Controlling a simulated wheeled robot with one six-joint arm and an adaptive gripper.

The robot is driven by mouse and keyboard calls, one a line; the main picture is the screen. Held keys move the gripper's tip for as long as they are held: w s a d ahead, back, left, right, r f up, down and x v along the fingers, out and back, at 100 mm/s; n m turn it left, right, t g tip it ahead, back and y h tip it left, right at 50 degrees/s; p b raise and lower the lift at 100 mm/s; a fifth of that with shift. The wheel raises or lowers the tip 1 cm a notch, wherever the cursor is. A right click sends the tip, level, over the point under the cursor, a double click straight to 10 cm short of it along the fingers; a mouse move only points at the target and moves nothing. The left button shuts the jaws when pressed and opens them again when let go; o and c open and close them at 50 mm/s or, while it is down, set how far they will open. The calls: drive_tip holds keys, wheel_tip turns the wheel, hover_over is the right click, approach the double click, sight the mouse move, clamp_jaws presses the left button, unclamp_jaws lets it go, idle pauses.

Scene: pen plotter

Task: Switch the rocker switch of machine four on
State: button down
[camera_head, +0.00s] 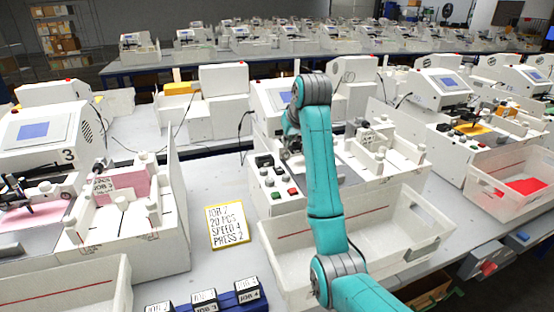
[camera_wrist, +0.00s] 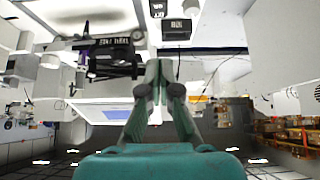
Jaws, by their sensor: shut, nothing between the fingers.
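Machine four, as I take the middle machine (camera_head: 270,97) to be, stands behind my arm in the head view; I cannot read its number. A black rocker-like block (camera_head: 264,160) sits on its left front control panel, above several buttons. In the wrist view, a black switch (camera_wrist: 176,29) with a small pale mark shows near the top, beside an upside-down label; which way it is tipped I cannot tell. My gripper (camera_wrist: 158,63) is shut and empty, its fingertips just below that switch in the picture, seemingly apart from it. In the head view my arm largely hides the gripper.
A white bin (camera_head: 400,245) stands in front of the middle machine. A yellow-edged job card (camera_head: 227,226) lies to its left. Machine three (camera_head: 35,131) stands at the left, another machine (camera_head: 440,90) at the right.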

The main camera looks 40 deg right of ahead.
idle(0.3)
hover_over(279, 169)
drive_tip(key=s, duration=0.1)
wheel_tip(279, 169, down, 8)
drive_tip(key=shift+a+f, duration=0.15)
drive_tip(key=f, duration=0.3)
drive_tip(key=shift+s, duration=0.4)
drive_tip(key=shift+f, duration=0.35)
drive_tip(key=shift+s+a+f+t, duration=0.1)
drive_tip(key=shift+s+f+t, duration=0.05)
drive_tip(key=shift+f+t, duration=0.2)
drive_tip(key=shift+r, duration=0.15)
drive_tip(key=shift+r, duration=0.7)
drive_tip(key=shift+r, duration=0.1)
